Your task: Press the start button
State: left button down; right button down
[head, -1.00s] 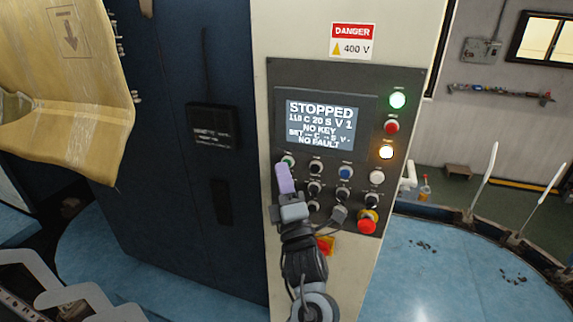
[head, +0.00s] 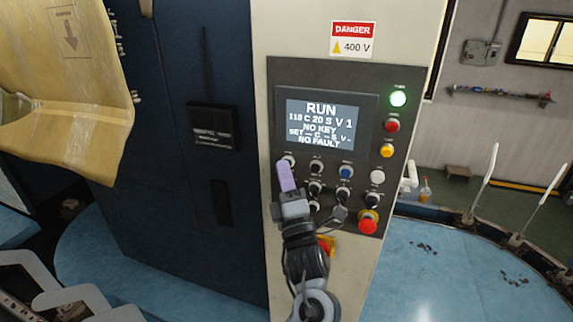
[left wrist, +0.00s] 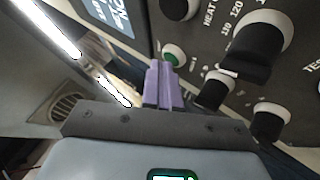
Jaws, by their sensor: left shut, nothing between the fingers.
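The control panel (head: 320,70) stands upright on the cream cabinet. Its screen (head: 319,124) reads RUN, 110 C, 20 S, V 1, NO KEY and NO FAULT. The start button, green in a pale ring (left wrist: 174,53), shows in the left wrist view just beyond my left gripper's tips (left wrist: 164,68). In the head view my left gripper (head: 285,176), with lilac fingers, is shut and empty, pointing up at the upper left of the knob rows. The fingertips partly cover the button, and I cannot tell whether they touch it. My right gripper is in neither view.
Several dark knobs (head: 315,188) sit close beside the fingers. A red emergency stop (head: 367,224) is at the panel's lower right. The green lamp (head: 398,98) is lit, above a red one (head: 392,125) and an amber one (head: 387,150).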

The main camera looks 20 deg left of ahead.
pick_arm(q)
jog(key=shift+s, duration=0.8)
jog(key=shift+s, duration=0.1)
jog(key=shift+s, duration=2.4)
jog(key=shift+r, duration=0.1)
